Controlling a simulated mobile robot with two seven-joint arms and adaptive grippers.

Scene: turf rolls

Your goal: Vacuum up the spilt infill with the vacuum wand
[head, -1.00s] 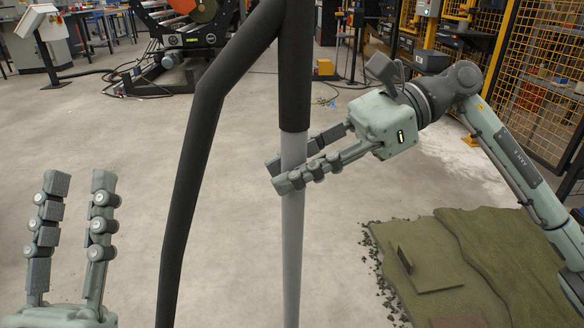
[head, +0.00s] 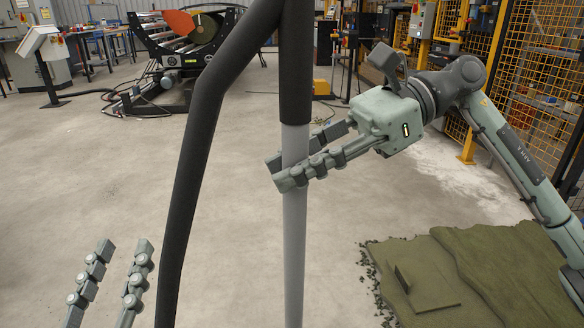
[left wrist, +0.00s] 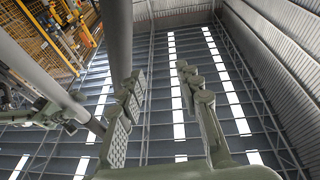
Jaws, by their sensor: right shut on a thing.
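The vacuum wand is a grey tube (head: 294,245) with a black upper sleeve (head: 296,70), standing about upright in the middle of the head view. A black hose (head: 190,150) bends down to its left. My right gripper (head: 283,172) is shut on the grey tube just below the sleeve. My left gripper (head: 124,243) is open and empty at the lower left, apart from the hose. Its open fingers also show in the left wrist view (left wrist: 158,75). The wand's lower end is out of view. Small dark crumbs (head: 371,270) lie along the turf's left edge; they may be infill.
Green turf (head: 480,265) with a small raised flap lies on the floor at lower right. A machine with rollers (head: 190,50) stands at the back left. Yellow mesh fencing (head: 535,90) runs along the right. The concrete floor between is clear.

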